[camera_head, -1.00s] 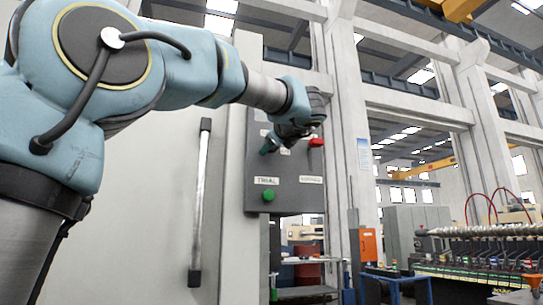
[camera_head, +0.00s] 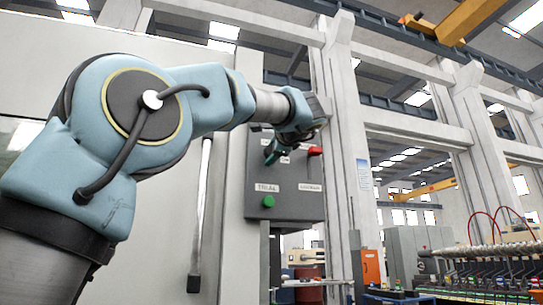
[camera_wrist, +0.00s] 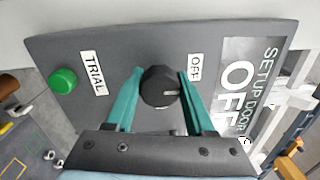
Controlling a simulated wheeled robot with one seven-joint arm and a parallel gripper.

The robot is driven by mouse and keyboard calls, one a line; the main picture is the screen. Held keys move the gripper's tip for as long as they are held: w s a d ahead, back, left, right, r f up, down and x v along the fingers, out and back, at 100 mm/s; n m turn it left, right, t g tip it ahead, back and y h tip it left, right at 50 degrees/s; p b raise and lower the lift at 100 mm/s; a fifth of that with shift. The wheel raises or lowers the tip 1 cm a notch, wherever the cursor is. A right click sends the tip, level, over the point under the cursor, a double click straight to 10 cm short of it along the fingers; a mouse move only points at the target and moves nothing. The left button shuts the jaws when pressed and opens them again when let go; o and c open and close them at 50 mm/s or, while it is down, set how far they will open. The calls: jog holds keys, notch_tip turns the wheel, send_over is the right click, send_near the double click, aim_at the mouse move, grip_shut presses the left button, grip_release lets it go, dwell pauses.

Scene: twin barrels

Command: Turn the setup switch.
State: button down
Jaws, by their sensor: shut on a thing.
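The setup switch is a round black knob (camera_wrist: 160,87) on a dark grey control panel (camera_wrist: 125,60). In the wrist view its light pointer mark faces right, toward the OFF label (camera_wrist: 195,67). My gripper (camera_wrist: 159,76) has one teal finger on each side of the knob and is shut on it. In the head view my gripper (camera_head: 271,154) is at the upper part of the panel (camera_head: 285,205), and the knob is hidden behind it.
A green button (camera_wrist: 62,81) sits beside the TRIAL label (camera_wrist: 94,73). A SETUP DOOR OFF sign (camera_wrist: 246,80) is at the panel's right. A red part (camera_head: 315,151) sits at the panel's upper right. A long vertical handle (camera_head: 199,215) is left of the panel.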

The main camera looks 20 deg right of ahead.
dwell(0.4)
jog(key=shift+c, duration=1.3)
grip_release()
jog(key=s+a+b, duration=0.1)
jog(key=s+b, duration=0.1)
jog(key=s, duration=0.8)
jog(key=shift+s+a+f, duration=0.15)
jog(key=shift+s, duration=0.2)
